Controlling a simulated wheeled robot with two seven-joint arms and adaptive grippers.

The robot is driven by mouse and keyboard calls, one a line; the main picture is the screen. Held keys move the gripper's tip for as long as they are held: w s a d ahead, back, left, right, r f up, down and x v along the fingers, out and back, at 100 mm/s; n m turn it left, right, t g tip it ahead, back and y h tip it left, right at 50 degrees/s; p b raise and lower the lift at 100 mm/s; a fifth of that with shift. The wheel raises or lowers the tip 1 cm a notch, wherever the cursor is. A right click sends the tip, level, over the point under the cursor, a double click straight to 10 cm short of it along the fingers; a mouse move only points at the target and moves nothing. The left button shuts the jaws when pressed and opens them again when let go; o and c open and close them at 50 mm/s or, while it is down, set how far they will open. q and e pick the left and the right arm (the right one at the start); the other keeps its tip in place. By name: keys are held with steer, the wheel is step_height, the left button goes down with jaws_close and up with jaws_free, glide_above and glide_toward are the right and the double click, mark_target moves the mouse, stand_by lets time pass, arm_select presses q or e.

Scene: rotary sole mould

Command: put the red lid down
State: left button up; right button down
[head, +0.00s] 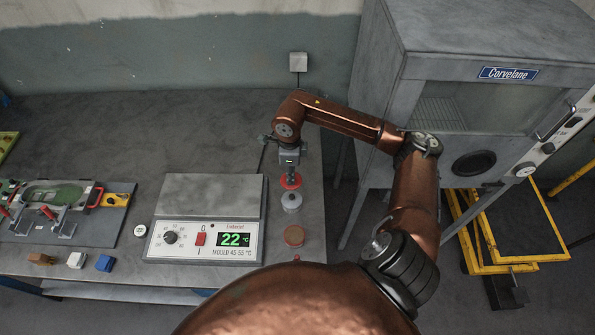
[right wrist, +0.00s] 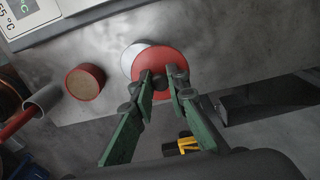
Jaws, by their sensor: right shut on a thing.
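The red lid (head: 291,182) is a flat red disc at the table's right side. It also shows in the right wrist view (right wrist: 158,60), between and beyond my fingertips. My right gripper (head: 290,175) points down and is shut on the lid; its green fingers (right wrist: 162,84) show in the wrist view. A pale round container (head: 292,202) stands just below the lid in the head view. In the wrist view the lid partly covers the pale container (right wrist: 131,55); I cannot tell whether they touch. My left gripper is not in view.
A red round pot with a brown top (head: 294,236) stands nearer the front edge. A heating plate (head: 210,195) with a 22 °C display is to the left. A mould fixture (head: 62,200) lies at the far left. A grey oven cabinet (head: 470,90) stands right of the table.

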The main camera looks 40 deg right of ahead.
mark_target(298, 171)
steer(key=w+d+f, duration=0.1)
steer(key=d+f, duration=0.1)
steer(key=w+d+f, duration=0.2)
steer(key=w+d+f+p, duration=0.1)
steer(key=w+d+f, duration=0.1)
steer(key=d+f, duration=0.1)
steer(key=shift+w, duration=0.2)
steer(key=shift+w+d+f, duration=0.25)
steer(key=shift+d+f, duration=0.2)
steer(key=shift+f, duration=0.15)
step_height(298, 171, down, 2)
steer(key=shift+f+p, duration=0.15)
steer(key=shift+p, duration=0.45)
steer(key=shift+f, duration=0.3)
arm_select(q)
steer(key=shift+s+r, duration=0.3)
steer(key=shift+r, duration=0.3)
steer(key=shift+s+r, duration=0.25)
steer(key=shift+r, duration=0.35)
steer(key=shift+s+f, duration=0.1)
arm_select(e)
steer(key=shift+f, duration=0.1)
steer(key=shift+f, duration=0.15)
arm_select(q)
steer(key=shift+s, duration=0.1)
arm_select(e)
steer(key=c, duration=1.9)
jaws_free()
